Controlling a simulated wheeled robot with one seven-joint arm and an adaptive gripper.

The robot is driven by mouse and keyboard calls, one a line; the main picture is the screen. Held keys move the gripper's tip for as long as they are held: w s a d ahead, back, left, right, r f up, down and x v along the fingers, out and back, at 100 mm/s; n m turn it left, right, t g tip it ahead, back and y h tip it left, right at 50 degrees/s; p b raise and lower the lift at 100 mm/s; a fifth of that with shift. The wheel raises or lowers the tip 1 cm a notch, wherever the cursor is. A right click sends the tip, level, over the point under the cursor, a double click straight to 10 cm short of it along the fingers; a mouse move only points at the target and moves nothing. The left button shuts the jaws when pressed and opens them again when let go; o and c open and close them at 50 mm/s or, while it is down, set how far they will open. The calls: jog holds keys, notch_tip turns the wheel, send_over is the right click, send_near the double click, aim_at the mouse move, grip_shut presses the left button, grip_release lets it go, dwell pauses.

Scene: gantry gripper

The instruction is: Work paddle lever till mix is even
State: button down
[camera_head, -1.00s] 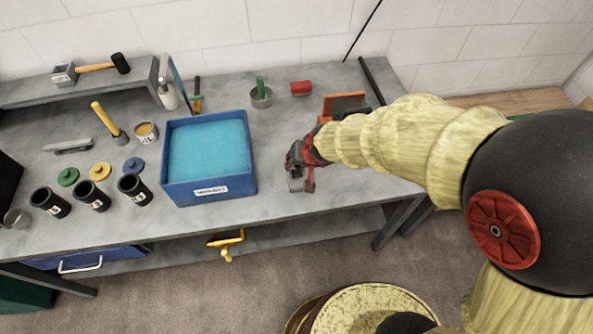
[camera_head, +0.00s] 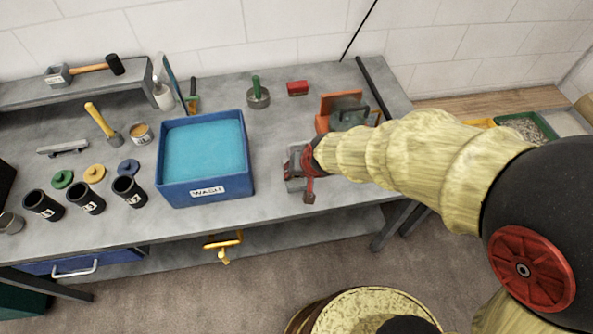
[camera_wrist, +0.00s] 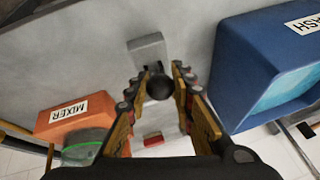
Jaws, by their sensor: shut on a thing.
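My gripper (camera_head: 300,178) is at the front right of the bench, to the right of the blue wash tub. In the wrist view my gripper (camera_wrist: 159,78) has its fingers shut on a round black knob (camera_wrist: 159,88). A grey block (camera_wrist: 148,50) shows just beyond the knob; the stem joining them is mostly hidden. The orange mixer (camera_head: 326,105) stands behind my gripper, with a greenish tub (camera_head: 350,119) against it. The wrist view shows the mixer's label plate (camera_wrist: 75,114) and part of the tub (camera_wrist: 84,146). How even the mix is cannot be told.
The blue wash tub (camera_head: 207,191) holds blue liquid left of my gripper. Black cups (camera_head: 86,199), coloured lids (camera_head: 94,174) and a yellow-handled brush (camera_head: 103,122) lie farther left. A red block (camera_head: 298,88) and a green-handled pot (camera_head: 258,97) stand behind. Some bench between tub and mixer is clear.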

jog(key=shift+s+f, duration=0.2)
jog(key=shift+f, duration=0.05)
jog(key=c, duration=1.8)
grip_release()
jog(key=shift+c, duration=0.2)
jog(key=o, duration=0.3)
jog(key=shift+w+r, duration=0.1)
jog(key=shift+r, duration=0.1)
jog(key=v, duration=1.2)
jog(key=s+d+r+h, duration=0.1)
jog(key=s+d+r, duration=0.2)
jog(key=d, duration=0.3)
jog(key=s+d+r+h, duration=0.1)
jog(key=s+d+r, duration=0.3)
jog(key=s+d, duration=0.1)
jog(key=s+d+r+t, duration=0.1)
jog(key=s+d+r, duration=0.2)
jog(key=d, duration=0.4)
jog(key=shift+s+r+h, duration=0.3)
jog(key=shift+s+h, duration=0.1)
jog(key=shift+s, duration=0.25)
